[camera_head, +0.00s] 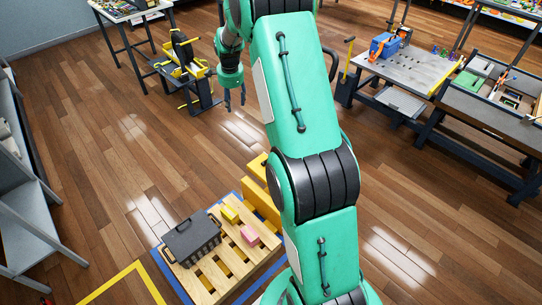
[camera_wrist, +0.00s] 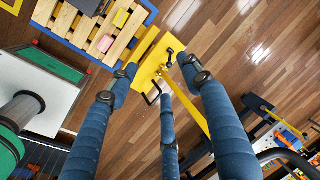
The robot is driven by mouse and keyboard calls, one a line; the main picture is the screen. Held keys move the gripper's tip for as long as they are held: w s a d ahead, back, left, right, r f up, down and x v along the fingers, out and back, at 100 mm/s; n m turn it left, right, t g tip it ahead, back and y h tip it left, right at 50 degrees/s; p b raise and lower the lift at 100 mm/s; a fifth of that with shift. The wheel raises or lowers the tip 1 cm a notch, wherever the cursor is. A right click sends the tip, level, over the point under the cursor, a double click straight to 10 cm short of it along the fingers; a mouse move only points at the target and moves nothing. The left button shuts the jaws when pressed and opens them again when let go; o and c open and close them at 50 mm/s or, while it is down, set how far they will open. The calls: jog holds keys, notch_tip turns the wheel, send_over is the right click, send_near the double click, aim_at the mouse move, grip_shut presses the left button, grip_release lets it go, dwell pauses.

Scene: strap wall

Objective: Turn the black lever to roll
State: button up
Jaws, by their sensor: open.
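A small black lever (camera_wrist: 172,57) shows in the wrist view on a yellow unit (camera_wrist: 148,55), between and beyond my fingertips. In the head view my arm partly hides a yellow block-like unit (camera_head: 262,200) beside the pallet; the lever cannot be made out there. My gripper (camera_head: 236,101) hangs in the air at the upper middle of the head view, well apart from that unit. In the wrist view its blue fingers (camera_wrist: 162,78) are spread and hold nothing.
A wooden pallet (camera_head: 208,272) carries a dark crate (camera_head: 192,240), a yellow block and a pink block. A black and yellow stand (camera_head: 187,70) is left of my gripper. Workbenches (camera_head: 415,75) stand at right, grey shelves (camera_head: 25,215) at left. Wooden floor between is clear.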

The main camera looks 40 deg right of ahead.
jog(key=d+f+m, duration=0.3)
jog(key=d+f, duration=0.3)
jog(key=f, duration=0.6)
jog(key=s+d+f+m+g+p, duration=0.1)
jog(key=d+f+m, duration=0.2)
jog(key=d+f, duration=0.4)
jog(key=d+f+m, duration=0.3)
jog(key=d+f, duration=0.4)
jog(key=f, duration=1)
jog(key=shift+s+d+f+g, duration=0.15)
jog(key=shift+s+f+g, duration=0.15)
jog(key=shift+s, duration=0.1)
jog(key=shift+f, duration=0.15)
jog(key=shift+w+d+f+b, duration=0.15)
jog(key=shift+f+b, duration=0.25)
jog(key=shift+f, duration=1.85)
jog(key=shift+w+d+f+b, duration=0.15)
jog(key=shift+f+b, duration=0.3)
jog(key=shift+f, duration=1.75)
jog(key=shift+d+f+b, duration=0.15)
jog(key=shift+f+b, duration=0.25)
jog(key=shift+f, duration=1.85)
grip_shut()
